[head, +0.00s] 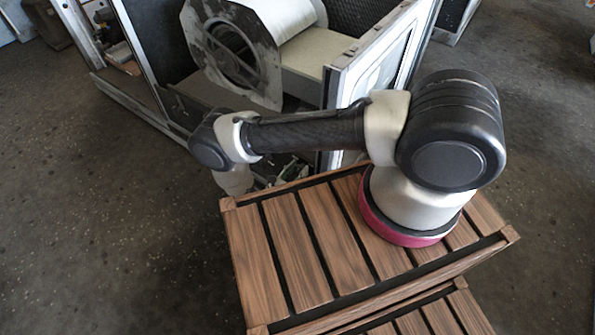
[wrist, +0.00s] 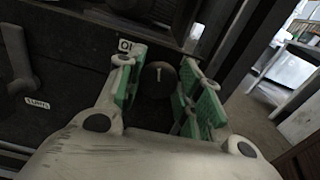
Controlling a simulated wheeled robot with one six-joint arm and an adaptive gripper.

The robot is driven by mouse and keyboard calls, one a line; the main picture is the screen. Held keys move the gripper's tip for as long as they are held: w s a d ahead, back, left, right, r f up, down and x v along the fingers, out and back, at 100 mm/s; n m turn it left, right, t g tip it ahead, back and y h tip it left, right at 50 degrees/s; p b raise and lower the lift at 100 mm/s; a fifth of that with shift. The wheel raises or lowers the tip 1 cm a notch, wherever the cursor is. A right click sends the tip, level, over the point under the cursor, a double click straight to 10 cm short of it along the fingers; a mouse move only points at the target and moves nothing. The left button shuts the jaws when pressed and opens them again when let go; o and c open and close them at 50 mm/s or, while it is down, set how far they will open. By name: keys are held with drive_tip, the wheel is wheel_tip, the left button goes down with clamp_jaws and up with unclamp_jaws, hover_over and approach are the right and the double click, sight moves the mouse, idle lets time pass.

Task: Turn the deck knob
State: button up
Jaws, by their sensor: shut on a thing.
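The deck knob (wrist: 158,79) is a dark, round knob with a short white mark on its top, in the middle of the wrist view. My gripper (wrist: 160,84) has one green-padded finger on each side of it and is shut on it. The mark points nearly straight up in the picture. The contact between pads and knob is in shadow. In the head view the knob cannot be made out, and my gripper is mostly hidden behind the arm and the slatted wooden platform.
A small white plate with dark marks (wrist: 127,47) sits beside the knob, and another label (wrist: 37,103) lies further left near a pale handle (wrist: 16,58). The blower housing (head: 232,50) stands inside an open metal frame (head: 337,90). A slatted wooden platform (head: 296,262) is in front.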

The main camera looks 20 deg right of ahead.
drive_tip(key=n, duration=0.4)
drive_tip(key=shift+a+n, duration=0.1)
drive_tip(key=shift+n, duration=0.2)
drive_tip(key=o, duration=1)
drive_tip(key=shift+o, duration=0.2)
wheel_tip(320, 180, up, 10)
